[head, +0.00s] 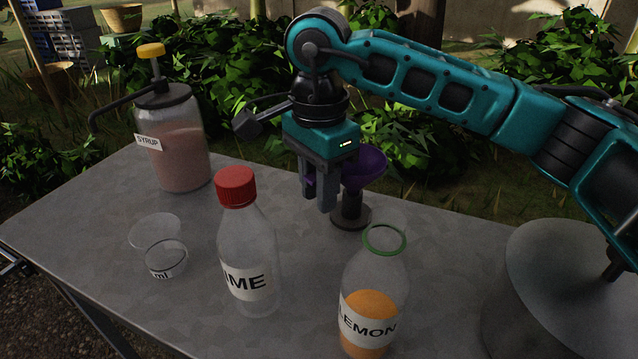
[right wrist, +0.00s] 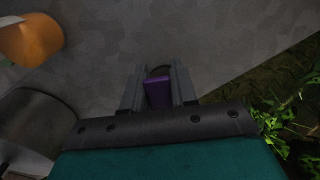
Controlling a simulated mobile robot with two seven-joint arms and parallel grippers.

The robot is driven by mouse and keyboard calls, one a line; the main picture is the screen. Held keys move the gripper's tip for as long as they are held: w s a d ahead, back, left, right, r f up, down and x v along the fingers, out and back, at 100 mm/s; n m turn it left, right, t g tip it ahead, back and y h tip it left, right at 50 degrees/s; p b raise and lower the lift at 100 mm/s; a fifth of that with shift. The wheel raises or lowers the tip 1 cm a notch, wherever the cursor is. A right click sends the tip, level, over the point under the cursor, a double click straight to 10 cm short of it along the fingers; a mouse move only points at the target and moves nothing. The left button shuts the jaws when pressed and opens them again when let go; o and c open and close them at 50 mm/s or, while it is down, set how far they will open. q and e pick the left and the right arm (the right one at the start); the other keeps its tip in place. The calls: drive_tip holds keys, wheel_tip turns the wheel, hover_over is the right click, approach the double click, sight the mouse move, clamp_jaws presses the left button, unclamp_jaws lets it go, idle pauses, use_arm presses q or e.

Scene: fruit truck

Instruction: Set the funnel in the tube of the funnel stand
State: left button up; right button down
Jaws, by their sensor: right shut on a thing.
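The purple funnel (head: 366,168) shows in the head view just right of my right gripper (head: 317,200), partly hidden behind it. The right gripper points down and is shut on a purple part of the funnel, which shows between its fingers in the right wrist view (right wrist: 157,95). The dark funnel stand (head: 350,217), with a round base, stands on the table directly below the funnel. The funnel's narrow lower end lines up with the stand's tube in the head view. I cannot tell whether the spout is inside the tube or only above it. My left gripper is out of view.
On the grey table (head: 75,215) stand a lime bottle (head: 245,250) with a red cap, an open lemon bottle (head: 375,295) in front of the stand, clear cups (head: 166,258) and a syrup jar (head: 180,145). A large grey drum (head: 550,290) is at right. The table's left part is clear.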

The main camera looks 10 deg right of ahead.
drive_tip(key=shift+f, duration=0.3)
drive_tip(key=c, duration=0.8)
unclamp_jaws()
drive_tip(key=shift+r, duration=0.25)
wheel_tip(320, 180, up, 11)
drive_tip(key=shift+r+p, duration=0.2)
drive_tip(key=shift+p, duration=1)
drive_tip(key=shift+r, duration=0.55)
